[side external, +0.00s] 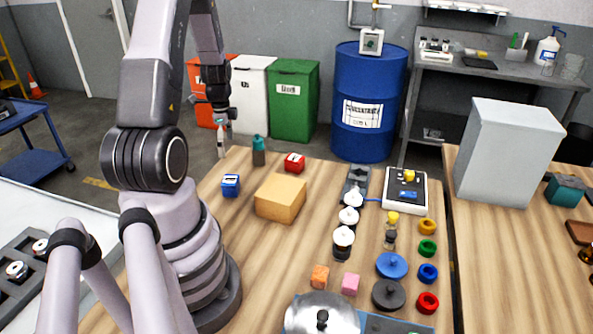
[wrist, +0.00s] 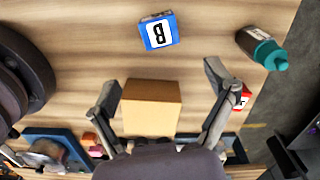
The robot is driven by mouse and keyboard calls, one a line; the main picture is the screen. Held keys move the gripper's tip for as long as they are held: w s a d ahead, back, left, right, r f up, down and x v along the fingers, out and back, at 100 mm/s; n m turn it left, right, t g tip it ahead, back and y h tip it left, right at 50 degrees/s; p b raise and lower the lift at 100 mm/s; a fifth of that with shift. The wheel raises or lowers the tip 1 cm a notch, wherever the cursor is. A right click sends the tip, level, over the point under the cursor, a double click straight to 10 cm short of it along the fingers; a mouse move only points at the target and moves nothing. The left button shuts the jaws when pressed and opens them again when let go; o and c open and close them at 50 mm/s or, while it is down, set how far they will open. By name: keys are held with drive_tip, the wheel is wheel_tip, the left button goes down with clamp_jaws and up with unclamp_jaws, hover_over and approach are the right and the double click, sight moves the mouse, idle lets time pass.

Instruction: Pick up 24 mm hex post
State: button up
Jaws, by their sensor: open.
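My gripper (side external: 222,148) hangs in the side external view above the far left part of the wooden table. In the wrist view its two fingers are spread wide apart, and nothing is held between them (wrist: 163,88). A hex post cannot be made out for certain in either view. Small orange (side external: 320,276) and pink (side external: 351,284) blocks stand near the front of the table, far from my gripper; their exact shape is too small to tell. Small metal-topped parts (side external: 17,270) sit in a dark tray at the left.
A cardboard box (side external: 281,198), blue block (side external: 231,185), red block (side external: 294,162) and teal-capped bottle (side external: 259,150) stand near my gripper. White-topped jars (side external: 344,240), a scale (side external: 405,191), colored rings (side external: 428,272) and a metal pot (side external: 322,316) crowd the right.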

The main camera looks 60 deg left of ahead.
drive_tip(key=w+d+r+n+t+y, duration=0.1)
drive_tip(key=w+d+r, duration=0.25)
drive_tip(key=r, duration=0.25)
drive_tip(key=w+d+r, duration=0.2)
drive_tip(key=d+r, duration=0.2)
drive_tip(key=r, duration=0.1)
drive_tip(key=s+d+r+n+t, duration=0.2)
drive_tip(key=d+r+n+t, duration=0.1)
drive_tip(key=d+r, duration=1)
drive_tip(key=shift+s+d+r, duration=0.15)
drive_tip(key=shift+d+r, duration=0.05)
drive_tip(key=shift+d, duration=1)
drive_tip(key=s+d+r, duration=0.1)
drive_tip(key=s, duration=0.1)
drive_tip(key=s+d+r+n+t, duration=0.1)
drive_tip(key=s+d, duration=0.1)
drive_tip(key=s+d+n+h, duration=0.1)
drive_tip(key=s+d, duration=0.1)
drive_tip(key=shift+s+d+r+t, duration=0.25)
drive_tip(key=shift+r+t, duration=0.05)
drive_tip(key=shift+r, duration=0.1)
drive_tip(key=shift+c, duration=0.9)
